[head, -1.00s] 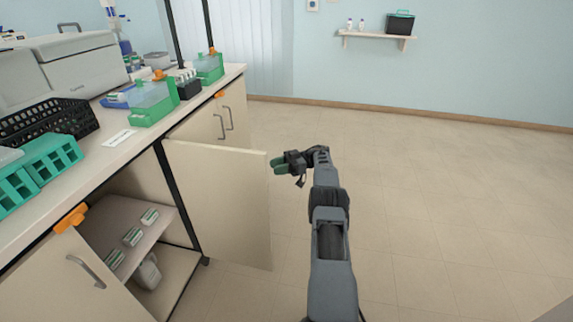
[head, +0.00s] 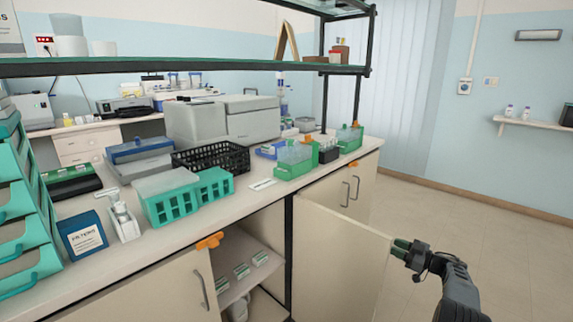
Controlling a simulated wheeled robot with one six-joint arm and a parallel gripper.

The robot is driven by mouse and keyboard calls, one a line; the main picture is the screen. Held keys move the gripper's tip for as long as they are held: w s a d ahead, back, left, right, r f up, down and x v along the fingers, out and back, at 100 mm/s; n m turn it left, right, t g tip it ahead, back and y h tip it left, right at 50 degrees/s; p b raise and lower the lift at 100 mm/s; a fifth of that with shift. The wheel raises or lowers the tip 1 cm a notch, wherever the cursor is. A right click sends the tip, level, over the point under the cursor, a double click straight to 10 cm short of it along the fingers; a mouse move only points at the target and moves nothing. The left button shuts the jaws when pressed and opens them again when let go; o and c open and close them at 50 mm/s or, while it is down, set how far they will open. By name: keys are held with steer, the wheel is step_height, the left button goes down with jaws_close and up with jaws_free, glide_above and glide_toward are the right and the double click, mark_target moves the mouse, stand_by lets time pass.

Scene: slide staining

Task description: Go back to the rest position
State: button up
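My gripper (head: 400,246) is at the lower right of the head view, at the free edge of the open cabinet door (head: 335,252). Its green fingertips point left toward the door edge. I cannot tell whether they touch the door or how far apart they are. My arm runs down to the bottom right of the picture. The cabinet below the bench stands open, with several small white-and-green boxes on its inner shelf (head: 236,292).
The bench (head: 232,208) carries green racks (head: 185,203), a black basket (head: 212,160), a grey instrument (head: 222,118) and green-based clear tanks (head: 294,160). A glass shelf (head: 190,67) runs above it. Open floor (head: 470,215) lies to the right. A wall shelf (head: 535,127) is at the far right.

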steer(key=w+d+r+m+t+h+p, duration=0.2)
steer(key=w+d+m+t+h+p, duration=0.15)
steer(key=d+m+h, duration=0.65)
step_height(320, 180, up, 4)
steer(key=s+a+m+g+h+p, duration=0.2)
steer(key=s+a+g+h, duration=0.1)
steer(key=h, duration=0.4)
steer(key=s+a+r+m+g+y+p, duration=0.1)
steer(key=s+a+r+g+p, duration=0.35)
steer(key=s+a+r, duration=0.55)
steer(key=s+a+r+g+y+p, duration=0.1)
steer(key=s+a+r+g+p, duration=0.2)
steer(key=s+a+p, duration=0.7)
steer(key=s+a+r+m+g+y+b, duration=0.1)
steer(key=s+a+r+g, duration=0.45)
steer(key=s, duration=0.95)
steer(key=s+a+r+n+t+p, duration=0.2)
steer(key=a+r, duration=0.5)
steer(key=r, duration=0.4)
steer(key=s+t+p, duration=0.1)
steer(key=t+p, duration=0.1)
steer(key=p, duration=0.1)
steer(key=shift+s+y+p, duration=0.15)
steer(key=shift+y+p, duration=0.15)
steer(key=shift+p, duration=0.05)
